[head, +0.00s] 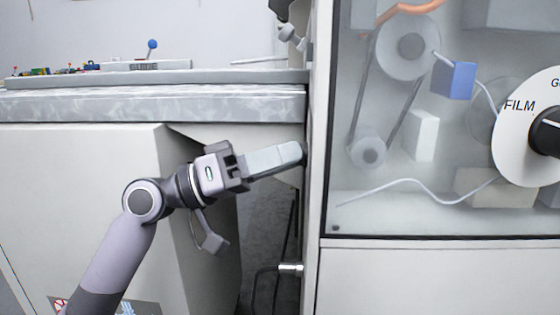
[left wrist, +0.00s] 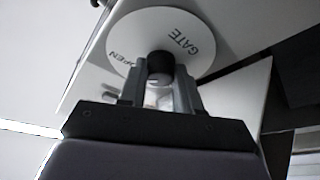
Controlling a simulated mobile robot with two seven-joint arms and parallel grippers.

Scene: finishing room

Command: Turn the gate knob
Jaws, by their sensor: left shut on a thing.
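The gate knob (left wrist: 160,64) is a black knob in the middle of a round white dial (left wrist: 190,25) marked GATE and OPEN, in the left wrist view. My left gripper (left wrist: 160,82) is shut on the gate knob, one finger on each side of it. In the head view my left gripper (head: 298,153) reaches right to the side edge of the machine cabinet. The gate knob and its dial cannot be made out there. My right gripper is in neither view.
A second dial marked FILM (head: 515,140), with a black knob (head: 547,132), sits on the clear-fronted machine panel (head: 350,215) at right. A grey worktop (head: 150,104) lies above my left arm. Cables hang in the gap below the gripper.

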